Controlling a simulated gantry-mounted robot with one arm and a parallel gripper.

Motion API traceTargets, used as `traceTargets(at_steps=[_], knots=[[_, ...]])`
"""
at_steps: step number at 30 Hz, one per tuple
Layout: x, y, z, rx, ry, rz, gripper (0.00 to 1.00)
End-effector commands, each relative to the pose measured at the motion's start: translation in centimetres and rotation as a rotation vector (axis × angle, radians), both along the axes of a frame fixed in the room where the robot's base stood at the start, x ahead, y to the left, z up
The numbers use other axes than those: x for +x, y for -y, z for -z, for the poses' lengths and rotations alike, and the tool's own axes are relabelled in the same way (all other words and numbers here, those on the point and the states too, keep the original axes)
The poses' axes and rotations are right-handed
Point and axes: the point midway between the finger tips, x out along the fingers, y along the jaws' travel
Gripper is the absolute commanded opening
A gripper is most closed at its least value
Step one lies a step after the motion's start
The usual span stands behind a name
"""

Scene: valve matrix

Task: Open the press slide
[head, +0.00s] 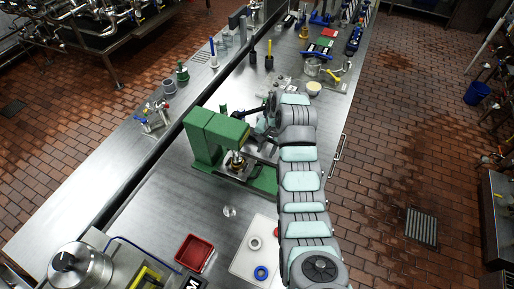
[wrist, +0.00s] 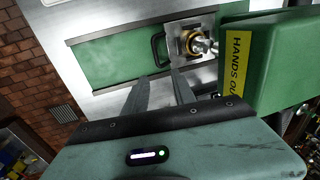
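The green press (head: 215,132) stands on the steel bench in the head view, left of my arm. Its green body also shows at the right of the wrist view (wrist: 280,60), with a yellow "HANDS OUT" label. The press slide is a metal plate (wrist: 178,48) with a brass ring and a silver part on it, above a green base (wrist: 110,58). A black handle (wrist: 155,48) sticks out on the plate's left side. My gripper (wrist: 159,75) is open, its two fingers apart and pointing toward the handle. I see nothing between them. In the head view my arm partly hides the gripper.
A red tray (head: 194,253) and a white board (head: 252,255) with rings lie in front of the press. A clear cup (head: 229,211) stands nearby.

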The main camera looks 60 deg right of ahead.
Motion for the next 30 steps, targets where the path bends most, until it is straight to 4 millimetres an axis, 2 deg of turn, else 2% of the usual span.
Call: traceTargets(at_steps=[5,15,21,30], knots=[[-0.6,-0.2,0.5,0.023,-0.012,0.008,0.32],[0.4,-0.4,5.6,0.026,-0.012,0.006,0.32],[0.8,-0.3,7.9,0.02,-0.011,0.007,0.32],[1.2,-0.2,9.9,0.02,-0.011,0.006,0.32]])
